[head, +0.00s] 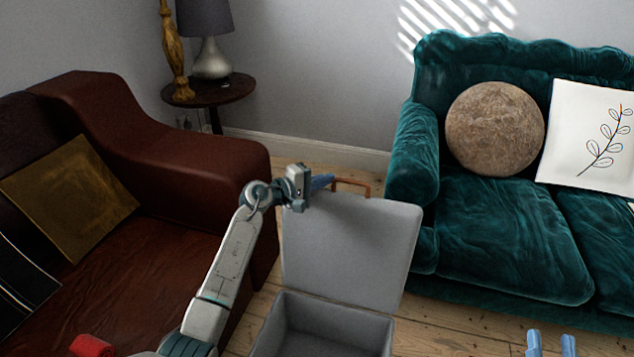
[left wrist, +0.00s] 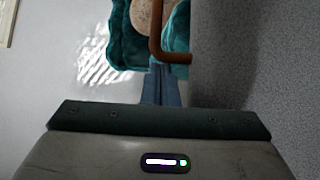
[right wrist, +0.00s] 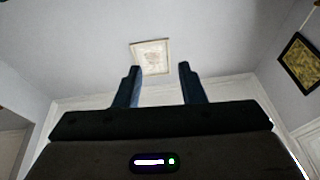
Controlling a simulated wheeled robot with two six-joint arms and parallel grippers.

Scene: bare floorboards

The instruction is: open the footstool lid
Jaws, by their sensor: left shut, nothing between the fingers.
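The grey footstool (head: 330,321) stands on the floor at the bottom centre of the head view, and its hollow inside shows. Its lid (head: 350,243) is raised to nearly upright at the back. A brown handle (head: 352,186) sits at the lid's top edge; it also shows in the left wrist view (left wrist: 155,40). My left gripper (head: 322,183) is at the lid's top edge beside the handle, with its fingers shut and empty. Whether the fingers touch the handle or lid I cannot tell. My right gripper (head: 551,343) is open and empty, low at the right, away from the footstool.
A brown leather sofa (head: 185,150) stands close on the left. A teal velvet sofa (head: 500,235) with cushions is on the right. A round side table (head: 225,94) with a lamp (head: 211,58) is at the back. Bare floorboards (head: 450,330) show right of the footstool.

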